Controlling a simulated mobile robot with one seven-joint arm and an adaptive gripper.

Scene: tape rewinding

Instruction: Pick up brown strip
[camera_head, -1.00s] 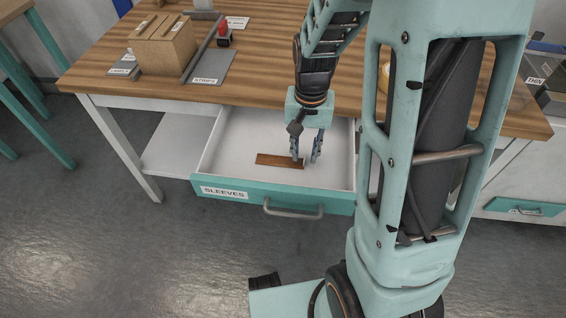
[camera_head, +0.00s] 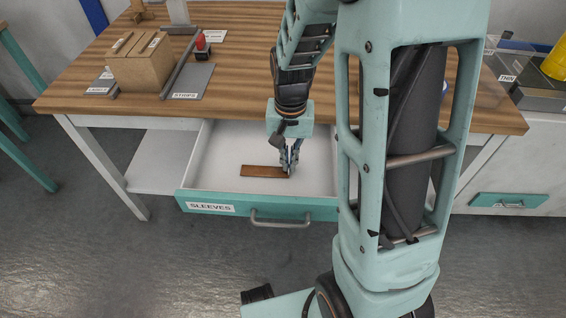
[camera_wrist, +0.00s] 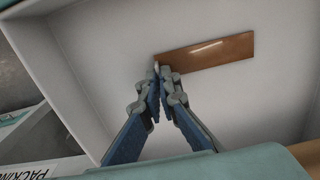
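The brown strip (camera_head: 262,171) is a thin, flat wooden-looking piece inside the open white drawer (camera_head: 215,165) with a teal front. My gripper (camera_head: 291,171) reaches down into the drawer at the strip's right end. In the wrist view the strip (camera_wrist: 212,52) runs off to the right from the fingertips (camera_wrist: 160,72). The blue-padded fingers are closed together on that end of the strip. The exact contact is partly hidden by the fingertips. I cannot tell whether the strip is off the drawer floor.
The drawer front is labelled SLEEVES (camera_head: 210,207) and has a metal handle (camera_head: 282,222). The wooden tabletop (camera_head: 240,85) lies above and behind the drawer. On it stand a box (camera_head: 138,66), a grey strips plate (camera_head: 191,80) and a red-topped stamp (camera_head: 201,45).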

